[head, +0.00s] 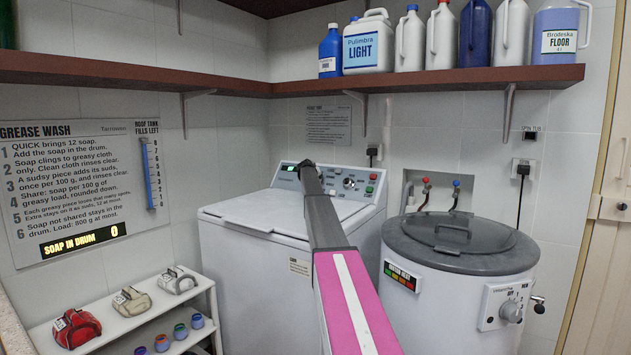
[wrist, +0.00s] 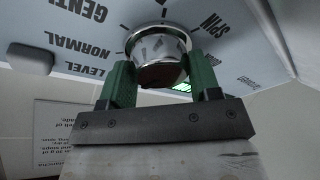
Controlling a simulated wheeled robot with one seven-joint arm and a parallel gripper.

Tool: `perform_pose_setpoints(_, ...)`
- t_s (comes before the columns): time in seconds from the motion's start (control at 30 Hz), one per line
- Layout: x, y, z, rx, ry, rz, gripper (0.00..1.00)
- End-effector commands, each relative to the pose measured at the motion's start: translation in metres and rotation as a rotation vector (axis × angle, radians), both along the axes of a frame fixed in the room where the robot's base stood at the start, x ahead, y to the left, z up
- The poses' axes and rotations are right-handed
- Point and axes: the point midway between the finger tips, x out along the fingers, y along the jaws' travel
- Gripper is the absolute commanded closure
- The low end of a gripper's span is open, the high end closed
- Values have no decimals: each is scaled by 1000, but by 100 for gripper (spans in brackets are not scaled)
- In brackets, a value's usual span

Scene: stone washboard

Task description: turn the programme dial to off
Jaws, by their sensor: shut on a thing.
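The programme dial (wrist: 158,45) is a shiny silver knob with a dark reddish front, set on a panel printed with words such as NORMAL, GENTLE, LEVEL and SPIN. My gripper (wrist: 160,70) has its green fingers closed on both sides of the dial. In the head view my arm reaches over the white washing machine (head: 255,245) to the left part of its control panel (head: 367,187), beside a lit green display (head: 290,168). My arm hides the dial there. I cannot tell which mark the dial points to, and I see no OFF mark.
A round spin tub (head: 460,285) with a grey lid stands to the right. A brown shelf (head: 440,83) with bottles runs above the machine. A white rack (head: 125,320) with bags and small jars is at lower left. The wall sign (head: 85,190) shows soap 0.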

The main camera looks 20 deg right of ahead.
Motion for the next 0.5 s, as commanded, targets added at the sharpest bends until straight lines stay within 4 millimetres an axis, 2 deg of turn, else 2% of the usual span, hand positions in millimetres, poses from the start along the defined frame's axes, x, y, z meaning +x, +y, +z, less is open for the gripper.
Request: perform_pose_setpoints(0.5,0,0,-1,-79,104,98,67)
